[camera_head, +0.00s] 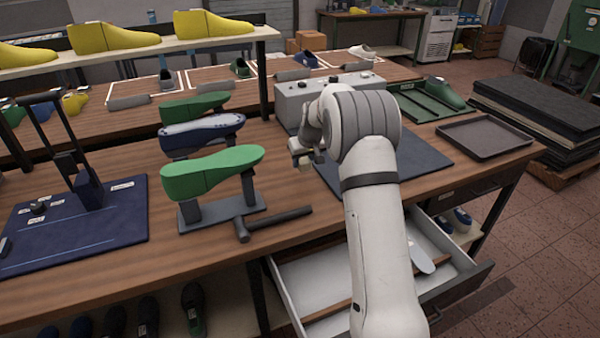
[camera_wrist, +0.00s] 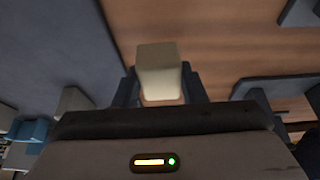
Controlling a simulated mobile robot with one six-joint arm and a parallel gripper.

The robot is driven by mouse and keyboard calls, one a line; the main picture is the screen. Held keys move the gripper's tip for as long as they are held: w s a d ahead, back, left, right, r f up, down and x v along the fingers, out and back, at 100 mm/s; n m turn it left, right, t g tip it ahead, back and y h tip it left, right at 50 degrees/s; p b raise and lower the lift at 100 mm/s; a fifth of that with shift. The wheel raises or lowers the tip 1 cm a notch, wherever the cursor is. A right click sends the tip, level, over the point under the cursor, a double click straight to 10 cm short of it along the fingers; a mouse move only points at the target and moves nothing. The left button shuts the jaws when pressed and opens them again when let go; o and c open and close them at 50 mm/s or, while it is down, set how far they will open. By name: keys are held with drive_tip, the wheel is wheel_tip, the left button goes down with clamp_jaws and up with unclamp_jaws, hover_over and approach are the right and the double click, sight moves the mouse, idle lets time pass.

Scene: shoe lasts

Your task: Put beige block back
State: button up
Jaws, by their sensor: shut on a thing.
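My gripper (camera_head: 305,157) is over the workbench (camera_head: 135,165), between the rack of shoe lasts and the dark mat. In the wrist view my gripper (camera_wrist: 160,92) is shut on a beige block (camera_wrist: 159,68), with a dark finger on each side of it. The block (camera_head: 305,163) shows only as a small pale piece at the gripper in the head view. It is held above the bench top, apart from the rack and the tools.
A stand (camera_head: 222,214) with green and blue lasts and a hammer (camera_head: 243,228) are left of my gripper. A dark mat (camera_head: 430,155), a grey box (camera_head: 290,106) and a tray (camera_head: 484,138) are around my arm. An open drawer (camera_head: 310,275) juts out in front.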

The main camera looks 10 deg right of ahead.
sight(302, 181)
drive_tip(key=shift+s+a+f, duration=0.1)
drive_tip(key=shift+f, duration=1.2)
drive_tip(key=shift+a+f, duration=0.1)
drive_tip(key=shift+f, duration=1.2)
drive_tip(key=o, duration=1)
drive_tip(key=shift+c, duration=0.2)
drive_tip(key=shift+r+p, duration=0.25)
drive_tip(key=shift+p, duration=0.05)
drive_tip(key=b+v, duration=0.1)
drive_tip(key=v, duration=1)
drive_tip(key=s+a+r, duration=0.1)
drive_tip(key=s+r, duration=0.3)
drive_tip(key=s, duration=0.5)
drive_tip(key=s+r, duration=0.4)
drive_tip(key=s, duration=0.5)
drive_tip(key=s+f+m+g, duration=0.1)
drive_tip(key=s+f+m, duration=0.1)
drive_tip(key=s, duration=2.2)
drive_tip(key=shift+s+a+g+h, duration=0.25)
drive_tip(key=shift+a+g+h, duration=0.15)
